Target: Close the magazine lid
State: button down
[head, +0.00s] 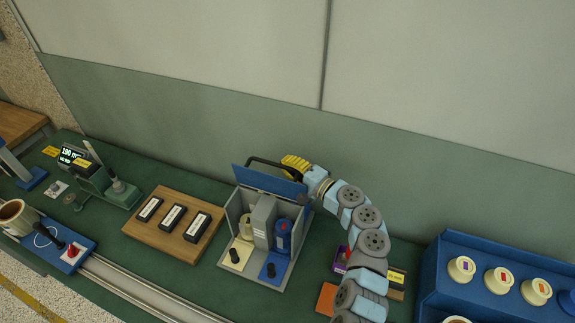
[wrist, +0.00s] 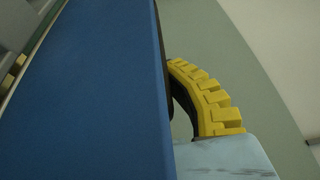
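The magazine (head: 283,262) is a grey open-fronted box on the green bench, with a yellow-based compartment and a blue-based compartment. Its blue lid (head: 262,182) stands raised along the back edge, so the box is open on top. A black bar shows just above the lid's top edge. My gripper (head: 296,164) is at the lid's upper right corner, partly behind the lid, with yellow ribbed finger padding. In the wrist view the blue lid (wrist: 95,95) fills the left side and one yellow finger (wrist: 208,98) curves beside its edge. The other finger is hidden, and contact is unclear.
A wooden board (head: 172,225) with several black blocks lies left of the magazine. A green device (head: 110,188) stands farther left. A blue rack (head: 490,265) with white round containers is at the right. A wall rises close behind the bench.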

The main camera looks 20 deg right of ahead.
aim_at(276, 182)
jog(key=shift+s+a+n+b, duration=0.3)
jog(key=shift+n+b, duration=0.2)
jog(key=shift+b, duration=0.45)
jog(key=s+a+n+y+b, duration=0.1)
jog(key=n+b, duration=0.2)
jog(key=b, duration=0.3)
jog(key=s+a+n+t+y+b, duration=0.1)
jog(key=s+a+n+b, duration=0.1)
jog(key=b, duration=0.4)
jog(key=s+a+n+y+b, duration=0.1)
jog(key=s+a+n+b, duration=0.1)
jog(key=b, duration=0.5)
jog(key=shift+r+n+t, duration=0.3)
jog(key=shift+n, duration=0.6)
jog(key=shift+s+a+r+n+b, duration=0.1)
jog(key=shift+s+a+n+b, duration=0.15)
jog(key=shift+n+b, duration=0.45)
jog(key=shift+y, duration=0.3)
jog(key=shift+d+r, duration=0.1)
jog(key=shift+r, duration=0.1)
